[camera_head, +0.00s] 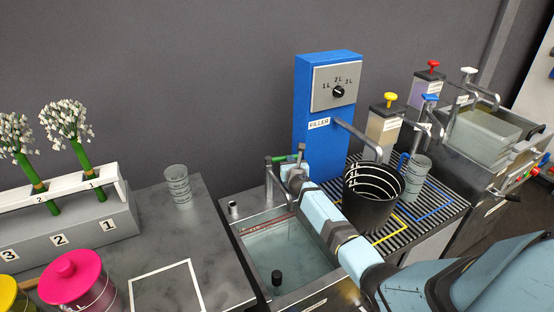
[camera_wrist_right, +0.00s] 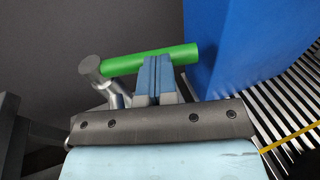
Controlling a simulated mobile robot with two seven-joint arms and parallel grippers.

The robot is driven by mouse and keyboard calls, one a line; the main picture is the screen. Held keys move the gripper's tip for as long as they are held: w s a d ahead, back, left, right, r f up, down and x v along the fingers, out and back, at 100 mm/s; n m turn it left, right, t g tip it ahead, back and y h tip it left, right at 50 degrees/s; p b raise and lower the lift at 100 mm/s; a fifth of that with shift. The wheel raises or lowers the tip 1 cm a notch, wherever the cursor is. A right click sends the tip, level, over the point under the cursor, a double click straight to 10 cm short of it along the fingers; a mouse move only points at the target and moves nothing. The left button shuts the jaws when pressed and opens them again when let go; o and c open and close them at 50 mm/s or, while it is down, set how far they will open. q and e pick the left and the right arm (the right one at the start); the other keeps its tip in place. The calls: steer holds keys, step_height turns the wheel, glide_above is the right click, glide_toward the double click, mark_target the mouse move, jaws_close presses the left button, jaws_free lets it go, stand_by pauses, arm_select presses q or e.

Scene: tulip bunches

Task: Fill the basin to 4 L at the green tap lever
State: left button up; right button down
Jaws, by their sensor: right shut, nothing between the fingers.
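The green tap lever (camera_head: 281,159) sits on top of a grey metal tap (camera_head: 270,186) at the back of the basin (camera_head: 238,242). The basin holds pale water (camera_head: 300,262), and a reddish line runs along its back wall. I cannot read the level in litres. My right gripper (camera_head: 299,156) is shut and empty at the lever. In the right wrist view its blue fingertips (camera_wrist_right: 154,64) overlap the green lever (camera_wrist_right: 130,64); I cannot tell whether they touch. My right forearm crosses above the basin and hides its right part. My left gripper is out of view.
A blue filler box (camera_head: 308,85) with a dial stands right of the tap. A black striped bucket (camera_head: 371,205) and a clear jug (camera_head: 415,175) stand on the grating. Grey counter (camera_head: 215,240) lies left.

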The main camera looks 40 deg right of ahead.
steer(key=shift+w+d, duration=0.65)
steer(key=shift+d, duration=0.05)
stand_by(0.5)
